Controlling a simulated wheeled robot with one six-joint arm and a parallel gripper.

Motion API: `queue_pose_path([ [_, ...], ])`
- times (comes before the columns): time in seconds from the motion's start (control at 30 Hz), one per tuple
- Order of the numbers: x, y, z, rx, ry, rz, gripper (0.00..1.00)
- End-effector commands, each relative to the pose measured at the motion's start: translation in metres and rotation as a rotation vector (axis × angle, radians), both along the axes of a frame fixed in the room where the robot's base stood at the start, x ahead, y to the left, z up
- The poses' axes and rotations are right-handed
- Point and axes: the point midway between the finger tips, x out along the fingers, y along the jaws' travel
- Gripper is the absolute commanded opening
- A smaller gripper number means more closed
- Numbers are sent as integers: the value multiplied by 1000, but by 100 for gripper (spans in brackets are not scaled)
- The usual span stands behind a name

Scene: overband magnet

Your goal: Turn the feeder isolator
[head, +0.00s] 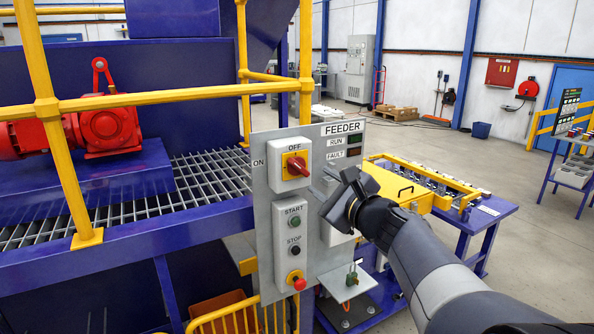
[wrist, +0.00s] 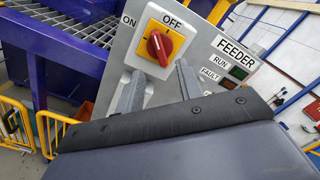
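The feeder isolator is a red rotary knob (head: 298,166) on a yellow plate in a white box, on the grey FEEDER panel (head: 262,226). OFF is marked above it and ON to its left. In the wrist view the knob (wrist: 160,46) shows whole, its handle roughly upright in that tilted picture; I cannot tell for sure which mark it points to. My gripper (head: 321,182) is in front of the panel, just right of and below the knob in the head view. In the wrist view its two fingers (wrist: 159,84) are apart with nothing between them, short of the knob.
Below the isolator are a green START button (head: 293,221), a black STOP button (head: 294,250) and a red emergency stop (head: 299,284). RUN and FAULT lamps (head: 354,146) sit at upper right. A yellow railing (head: 150,98) stands left. A bench with a yellow frame (head: 425,185) stands behind my arm.

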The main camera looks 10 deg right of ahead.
Motion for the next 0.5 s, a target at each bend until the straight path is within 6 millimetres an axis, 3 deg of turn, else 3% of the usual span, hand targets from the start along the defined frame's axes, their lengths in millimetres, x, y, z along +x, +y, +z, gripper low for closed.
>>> queue_pose_path([
  [0.3,54,19,0,0,4,4,35],
  [0.5,78,27,0,-2,4,3,35],
])
